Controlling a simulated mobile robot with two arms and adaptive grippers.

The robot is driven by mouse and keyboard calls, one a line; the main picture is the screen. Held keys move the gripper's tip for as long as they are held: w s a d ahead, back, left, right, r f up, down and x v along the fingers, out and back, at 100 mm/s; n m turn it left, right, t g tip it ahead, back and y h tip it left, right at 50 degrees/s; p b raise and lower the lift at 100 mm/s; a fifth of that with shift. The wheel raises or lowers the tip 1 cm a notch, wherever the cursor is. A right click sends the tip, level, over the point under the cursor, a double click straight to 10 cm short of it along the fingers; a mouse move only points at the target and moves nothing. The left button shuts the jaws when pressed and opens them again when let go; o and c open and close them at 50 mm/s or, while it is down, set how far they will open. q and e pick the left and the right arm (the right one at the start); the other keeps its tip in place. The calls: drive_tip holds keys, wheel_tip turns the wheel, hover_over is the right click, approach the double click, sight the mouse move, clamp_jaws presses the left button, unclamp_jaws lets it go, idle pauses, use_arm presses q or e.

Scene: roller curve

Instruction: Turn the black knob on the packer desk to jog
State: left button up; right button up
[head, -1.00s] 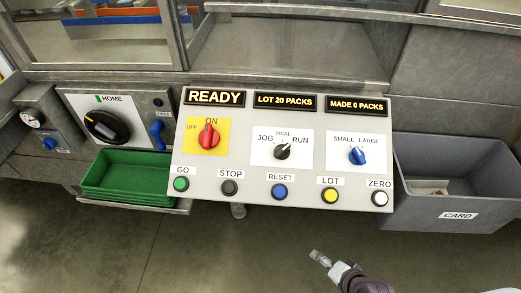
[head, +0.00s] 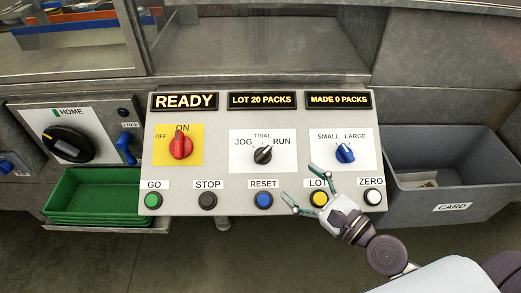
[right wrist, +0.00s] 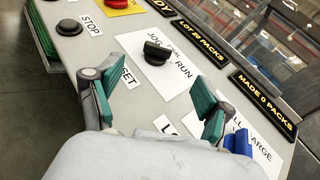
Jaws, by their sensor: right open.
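The black knob (head: 263,154) sits on a white plate marked JOG, TRIAL and RUN on the sloped packer desk (head: 222,132). Its pointer leans up and right, toward RUN. It also shows in the right wrist view (right wrist: 157,53), beyond and between the fingers. My right gripper (head: 298,183) is open and empty, over the desk's lower right part near the LOT button. Its fingers point up and left toward the black knob, apart from it. My left gripper is not in view.
A red switch (head: 180,146) at ON is left of the knob, and a blue knob (head: 345,153) is right. A row of buttons, including RESET (head: 263,200), lines the lower edge. A green tray (head: 95,195) and a grey card bin (head: 450,170) flank the desk.

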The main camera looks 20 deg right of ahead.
sight(264, 154)
drive_tip(key=p+x, duration=0.3)
drive_tip(key=x, duration=0.8)
drive_tip(key=shift+w+a+p, duration=0.1)
drive_tip(key=shift+w+p, duration=0.05)
drive_tip(key=shift+p, duration=0.15)
drive_tip(key=shift+w+a, duration=0.35)
drive_tip(key=shift+w, duration=0.3)
drive_tip(key=shift+c, duration=0.2)
drive_tip(key=c, duration=1.1)
drive_tip(key=shift+c, duration=0.2)
